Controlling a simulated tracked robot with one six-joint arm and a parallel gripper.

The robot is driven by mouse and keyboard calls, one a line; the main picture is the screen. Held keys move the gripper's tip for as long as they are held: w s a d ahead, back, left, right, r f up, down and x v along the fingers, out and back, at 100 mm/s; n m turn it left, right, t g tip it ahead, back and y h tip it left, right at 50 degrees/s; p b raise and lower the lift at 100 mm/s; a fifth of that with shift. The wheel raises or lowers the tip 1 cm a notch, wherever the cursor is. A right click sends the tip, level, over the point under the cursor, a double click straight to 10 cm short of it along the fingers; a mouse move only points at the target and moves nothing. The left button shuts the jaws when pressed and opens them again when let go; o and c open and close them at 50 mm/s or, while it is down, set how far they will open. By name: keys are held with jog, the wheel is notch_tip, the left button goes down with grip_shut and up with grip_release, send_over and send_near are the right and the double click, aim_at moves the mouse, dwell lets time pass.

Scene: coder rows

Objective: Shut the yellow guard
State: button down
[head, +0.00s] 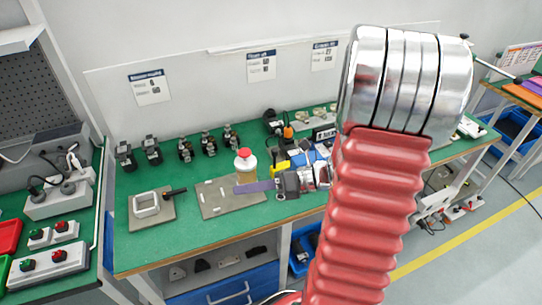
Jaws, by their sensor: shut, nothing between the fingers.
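A small yellow part (280,167), which looks like the yellow guard, stands on the green bench (185,235) right of the bottle. It is small and partly covered in this view, so I cannot tell how far open it is. My gripper (237,190) appears in front of it as a dark body with purple fingers pointing left. The fingers are together and empty, over the grey plate (222,208). I cannot tell whether the gripper touches the guard. My red arm hides the bench's right part.
A white bottle with a red cap (245,161) stands by my fingers. A white frame (146,204) sits on a plate at left. Several dark devices (185,149) line the back. Button boxes (48,265) are on the left bench. The bench's front left is clear.

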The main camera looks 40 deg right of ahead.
jog(key=d+f+m+t+h, duration=0.2)
jog(key=d+m+t, duration=0.3)
jog(key=d+m, duration=0.35)
jog(key=m+t+h, duration=0.3)
jog(key=m+h, duration=0.2)
jog(key=m, duration=0.3)
send_near(275, 159)
jog(key=shift+s+a+r, duration=0.8)
jog(key=shift+s+r, duration=0.25)
jog(key=shift+s, duration=0.05)
jog(key=shift+w, duration=0.1)
jog(key=shift+x, duration=4.95)
jog(key=shift+r, duration=0.2)
